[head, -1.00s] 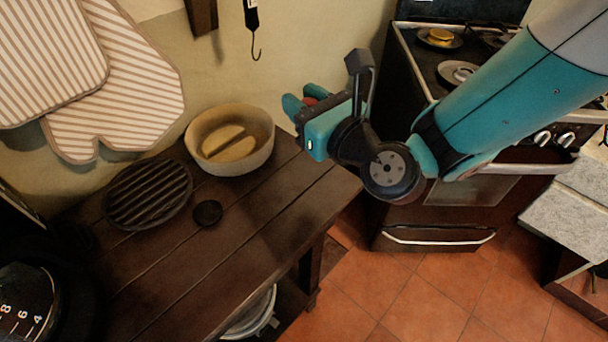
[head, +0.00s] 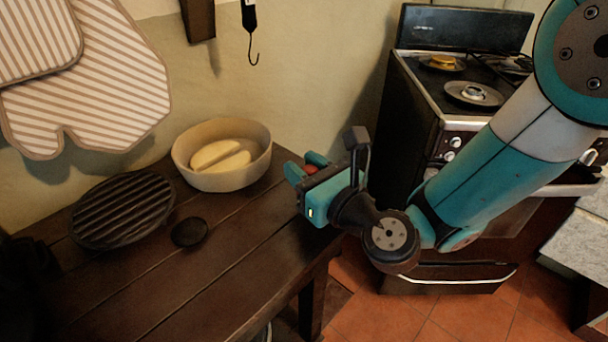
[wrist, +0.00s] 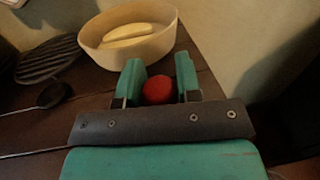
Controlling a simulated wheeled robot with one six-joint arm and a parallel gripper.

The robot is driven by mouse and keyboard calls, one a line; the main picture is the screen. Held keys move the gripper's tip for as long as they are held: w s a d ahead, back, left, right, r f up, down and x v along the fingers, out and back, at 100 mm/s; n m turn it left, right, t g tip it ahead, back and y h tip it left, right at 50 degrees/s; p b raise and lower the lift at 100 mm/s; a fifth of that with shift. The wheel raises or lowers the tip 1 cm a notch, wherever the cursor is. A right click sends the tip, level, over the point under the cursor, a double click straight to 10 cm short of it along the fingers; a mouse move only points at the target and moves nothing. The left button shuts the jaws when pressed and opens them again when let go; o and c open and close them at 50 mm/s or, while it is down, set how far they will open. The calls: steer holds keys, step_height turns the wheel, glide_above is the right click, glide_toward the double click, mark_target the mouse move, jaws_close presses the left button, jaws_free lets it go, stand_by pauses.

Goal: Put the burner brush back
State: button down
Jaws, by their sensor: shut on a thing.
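My gripper (head: 304,167) is shut on a red, round-ended thing, which I take to be the burner brush (wrist: 158,91). Only its red end shows between the two teal fingers in the wrist view; the rest is hidden. A bit of red also shows at the fingers in the head view. The gripper is at the right end of the dark wooden table (head: 215,270), to the right of the beige bowl (head: 190,172). I cannot tell whether the brush touches the table.
The bowl holds two pale oblong pieces. The stove (head: 405,110) stands at right, behind my arm.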

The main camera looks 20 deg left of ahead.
steer(key=c, duration=0.8)
jaws_free()
steer(key=shift+r, duration=0.15)
steer(key=shift+s+d+f+b, duration=0.3)
steer(key=shift+d+f+b, duration=0.15)
steer(key=shift+b, duration=0.65)
steer(key=b+v, duration=1.1)
steer(key=shift+r+b, duration=0.3)
steer(key=shift+b, duration=0.1)
